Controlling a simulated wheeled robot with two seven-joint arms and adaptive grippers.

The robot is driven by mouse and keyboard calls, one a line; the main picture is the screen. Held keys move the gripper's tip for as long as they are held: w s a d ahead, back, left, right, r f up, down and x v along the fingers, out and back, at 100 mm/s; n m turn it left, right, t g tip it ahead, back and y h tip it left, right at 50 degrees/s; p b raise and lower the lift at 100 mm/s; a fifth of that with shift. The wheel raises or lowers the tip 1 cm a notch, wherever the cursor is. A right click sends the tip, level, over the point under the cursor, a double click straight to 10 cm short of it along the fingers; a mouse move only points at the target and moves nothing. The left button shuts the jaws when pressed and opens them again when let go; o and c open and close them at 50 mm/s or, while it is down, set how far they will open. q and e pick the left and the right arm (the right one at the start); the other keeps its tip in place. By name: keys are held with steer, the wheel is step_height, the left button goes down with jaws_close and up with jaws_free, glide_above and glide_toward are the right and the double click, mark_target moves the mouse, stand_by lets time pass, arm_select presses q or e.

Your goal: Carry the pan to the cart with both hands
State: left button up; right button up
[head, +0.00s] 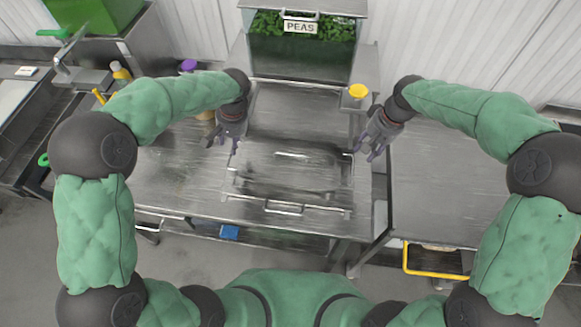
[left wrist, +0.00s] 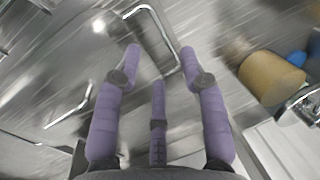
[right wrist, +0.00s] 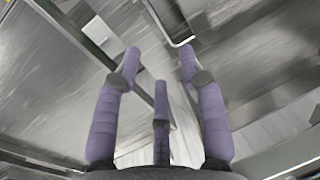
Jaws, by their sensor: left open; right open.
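The pan (head: 290,172) is a shiny, rectangular steel vessel in the middle of the steel counter, with bar handles around its edge. My left gripper (head: 223,143) is open near the pan's left side. In the left wrist view a bent metal handle (left wrist: 164,28) lies beyond and between its spread fingers (left wrist: 160,62). My right gripper (head: 368,153) is open near the pan's right side. In the right wrist view a metal bar (right wrist: 182,41) shows beyond its fingers (right wrist: 160,65). Neither gripper holds anything. I cannot tell for certain which surface is the cart.
A steel table (head: 435,190) stands to the right, across a narrow gap. A bin labelled PEAS (head: 300,50) is behind the pan. A yellow-topped object (head: 357,91) stands near my right gripper. A sink (head: 85,78) and bottles are at left.

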mark_target(230, 157)
arm_select(q)
steer(key=f, duration=0.3)
steer(key=a+f, duration=0.1)
steer(key=f, duration=0.2)
steer(key=a+f, duration=0.1)
steer(key=f, duration=0.3)
arm_select(e)
steer(key=f, duration=0.3)
steer(key=a+f, duration=0.1)
steer(key=f, duration=0.3)
steer(key=a+f, duration=0.1)
steer(key=f, duration=0.3)
steer(key=shift+a, duration=0.1)
arm_select(q)
jaws_close()
arm_select(e)
jaws_close()
arm_select(q)
steer(key=shift+w+r, duration=0.1)
steer(key=shift+r, duration=0.05)
arm_select(e)
steer(key=shift+w+r, duration=0.1)
